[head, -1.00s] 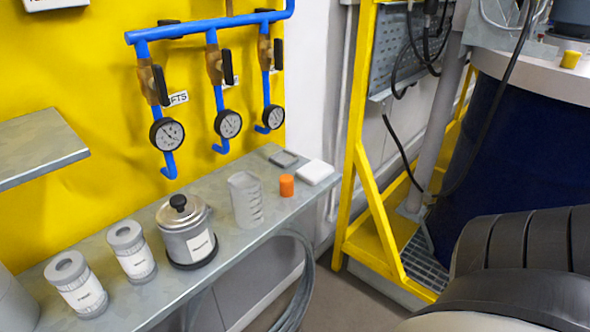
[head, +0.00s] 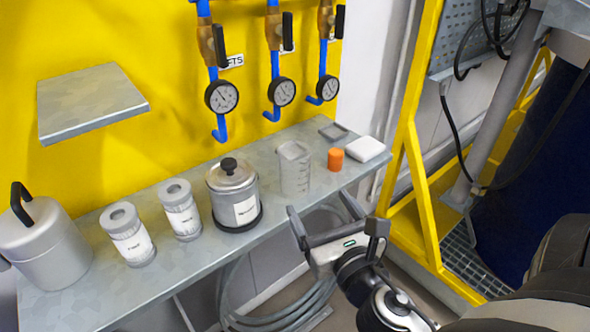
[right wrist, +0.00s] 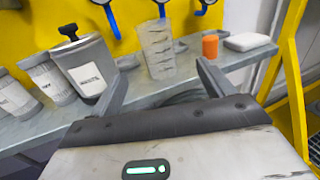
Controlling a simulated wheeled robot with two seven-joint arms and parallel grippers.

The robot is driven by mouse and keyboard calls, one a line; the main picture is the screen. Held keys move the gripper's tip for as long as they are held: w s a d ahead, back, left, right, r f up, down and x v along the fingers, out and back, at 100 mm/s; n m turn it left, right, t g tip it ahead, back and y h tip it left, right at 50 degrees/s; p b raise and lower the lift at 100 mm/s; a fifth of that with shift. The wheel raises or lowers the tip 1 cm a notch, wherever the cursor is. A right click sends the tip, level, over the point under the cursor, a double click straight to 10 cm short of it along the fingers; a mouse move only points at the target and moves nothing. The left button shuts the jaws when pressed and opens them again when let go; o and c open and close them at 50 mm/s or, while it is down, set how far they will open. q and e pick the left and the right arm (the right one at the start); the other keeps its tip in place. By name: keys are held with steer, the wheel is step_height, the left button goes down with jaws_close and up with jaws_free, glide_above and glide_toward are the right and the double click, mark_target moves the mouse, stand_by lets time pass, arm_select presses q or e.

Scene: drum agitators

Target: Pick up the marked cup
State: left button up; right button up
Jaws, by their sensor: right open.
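The marked cup (head: 294,172) is a clear grey beaker with dark graduation marks. It stands upright on the metal shelf (head: 185,258), between a lidded metal pot and an orange cap. In the right wrist view the cup (right wrist: 157,48) stands ahead, between the directions of the two fingers. My right gripper (head: 319,203) is open and empty, in front of the shelf's front edge and apart from the cup. It also shows in the right wrist view (right wrist: 159,75). My left gripper is not in view.
The lidded pot (head: 233,196) stands left of the cup, the orange cap (head: 335,159) and a white block (head: 364,149) right of it. Two labelled cylinders (head: 129,236) and a handled canister (head: 43,243) are farther left. Gauges (head: 281,92) hang behind. A yellow frame (head: 418,165) stands at right.

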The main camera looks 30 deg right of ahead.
mark_target(302, 178)
steer(key=p+x, duration=0.1)
steer(key=x, duration=0.7)
steer(key=shift+w, duration=0.2)
steer(key=x, duration=0.2)
steer(key=p+x, duration=0.1)
steer(key=x, duration=0.2)
steer(key=shift+w+a+f, duration=0.1)
steer(key=shift+w+a, duration=0.05)
steer(key=shift+a, duration=0.05)
steer(key=c, duration=1)
